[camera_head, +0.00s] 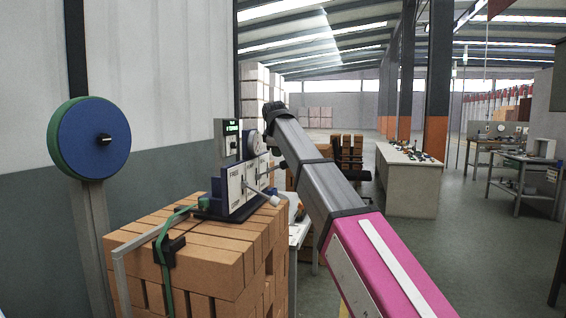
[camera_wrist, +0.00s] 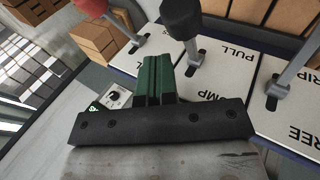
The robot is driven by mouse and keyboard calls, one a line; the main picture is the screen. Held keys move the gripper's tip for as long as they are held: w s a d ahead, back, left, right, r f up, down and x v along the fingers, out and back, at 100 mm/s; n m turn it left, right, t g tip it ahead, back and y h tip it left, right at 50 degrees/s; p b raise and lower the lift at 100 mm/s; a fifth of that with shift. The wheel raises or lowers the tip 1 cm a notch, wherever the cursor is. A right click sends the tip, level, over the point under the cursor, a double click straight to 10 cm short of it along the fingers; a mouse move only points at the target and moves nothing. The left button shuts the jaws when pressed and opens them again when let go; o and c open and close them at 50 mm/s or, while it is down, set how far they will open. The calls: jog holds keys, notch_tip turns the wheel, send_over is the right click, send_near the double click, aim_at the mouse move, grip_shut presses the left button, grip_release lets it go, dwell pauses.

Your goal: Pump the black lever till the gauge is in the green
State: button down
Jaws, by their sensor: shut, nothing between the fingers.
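The black lever (camera_wrist: 182,18) shows at the top of the wrist view, a black knob on a grey shaft rising from a slot by the letters "MP". My gripper (camera_wrist: 158,62) is shut, its green fingers together and empty, just below and left of the lever's knob in the picture; whether they touch the shaft, I cannot tell. In the head view my arm hides the gripper. The lever panel (camera_head: 233,190) stands on stacked bricks there. A round white gauge (camera_head: 254,143) sits above the panel; its needle is too small to read.
A red-knobbed lever (camera_wrist: 90,8) stands left of the black one, and another grey-shafted lever (camera_wrist: 290,75) stands right. A small box with a green display (camera_head: 228,132) stands by the gauge. A green strap (camera_head: 166,240) crosses the bricks (camera_head: 215,255). Open floor lies right.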

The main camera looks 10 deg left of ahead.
aim_at(255, 143)
jog(key=r, duration=0.1)
jog(key=a+r, duration=0.1)
jog(key=r, duration=0.1)
jog(key=a+r, duration=0.1)
jog(key=shift+a+r, duration=0.1)
jog(key=shift+r, duration=0.15)
dwell(0.7)
